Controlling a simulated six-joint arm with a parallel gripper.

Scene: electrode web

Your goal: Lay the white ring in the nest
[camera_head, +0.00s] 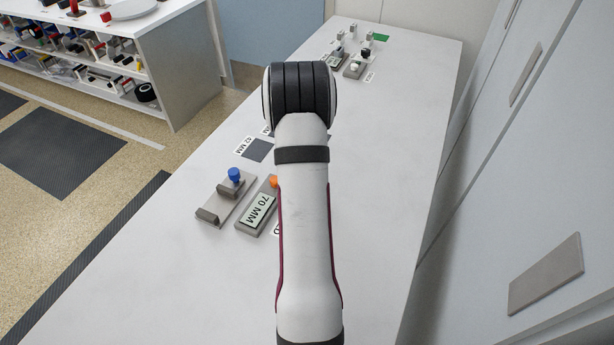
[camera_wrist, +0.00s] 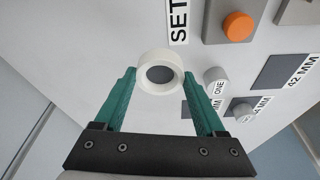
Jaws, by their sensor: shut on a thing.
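The white ring (camera_wrist: 143,61) is between the two green fingertips of my gripper (camera_wrist: 160,75) in the wrist view. The fingers press on it from both sides, and its middle looks dark grey. It is held over the white table; its height above the surface is unclear. In the head view my arm hides the gripper and ring. I cannot tell which thing is the nest. Dark square pads lie on the table, one beside a "42 MM" label (camera_wrist: 302,70); this pad (camera_wrist: 281,72) also shows in the head view (camera_head: 258,150).
An orange button (camera_wrist: 239,27) and grey knobs (camera_wrist: 243,110) stand near the ring. More small devices (camera_head: 355,66) sit at the far end. The right table side is clear.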

